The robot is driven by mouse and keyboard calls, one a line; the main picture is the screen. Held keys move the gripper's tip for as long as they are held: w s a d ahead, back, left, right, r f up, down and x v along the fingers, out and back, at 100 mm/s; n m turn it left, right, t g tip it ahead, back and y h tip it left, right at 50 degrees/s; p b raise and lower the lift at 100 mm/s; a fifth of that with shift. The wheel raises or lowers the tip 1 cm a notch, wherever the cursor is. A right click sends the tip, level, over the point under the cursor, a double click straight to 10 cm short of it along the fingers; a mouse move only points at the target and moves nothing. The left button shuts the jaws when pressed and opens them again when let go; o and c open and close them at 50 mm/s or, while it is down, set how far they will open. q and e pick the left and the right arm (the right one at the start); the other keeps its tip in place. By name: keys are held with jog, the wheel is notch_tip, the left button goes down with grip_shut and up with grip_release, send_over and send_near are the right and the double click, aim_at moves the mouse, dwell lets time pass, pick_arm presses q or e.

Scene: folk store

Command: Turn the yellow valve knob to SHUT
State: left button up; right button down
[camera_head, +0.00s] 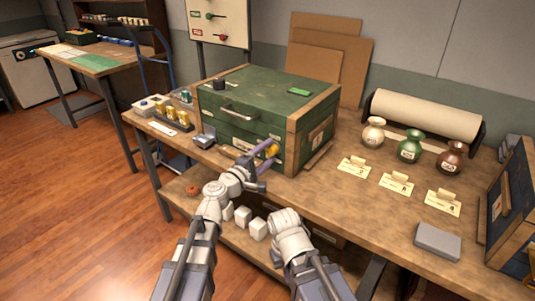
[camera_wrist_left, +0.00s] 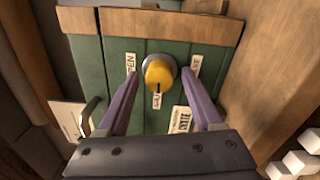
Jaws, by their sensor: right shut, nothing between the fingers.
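The yellow valve knob (camera_head: 271,151) is on the front of a green wooden chest (camera_head: 290,82). In the left wrist view the knob (camera_wrist_left: 159,74) has a dark mark pointing down at a small lower label (camera_wrist_left: 157,100). A left label (camera_wrist_left: 130,62) seems to read OPEN; the lower label and the right label (camera_wrist_left: 195,66) are too small to read surely. My left gripper (camera_head: 266,152) is open, its purple fingers either side of the knob with small gaps in the wrist view (camera_wrist_left: 161,75). My right gripper (camera_head: 287,218) is lower, in front of the bench, its fingers hardly visible.
The workbench (camera_head: 350,205) bears a paper roll (camera_head: 425,116), several vases, cards and a grey block (camera_head: 438,241). Yellow-filled holders (camera_head: 172,116) and a small grey device (camera_head: 204,138) stand left of the chest. White blocks (camera_head: 258,229) are on the shelf below.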

pick_arm(q)
jog(key=shift+s, duration=0.1)
jog(key=v, duration=0.7)
jog(key=shift+s+a, duration=0.2)
jog(key=shift+a, duration=0.05)
dwell(0.4)
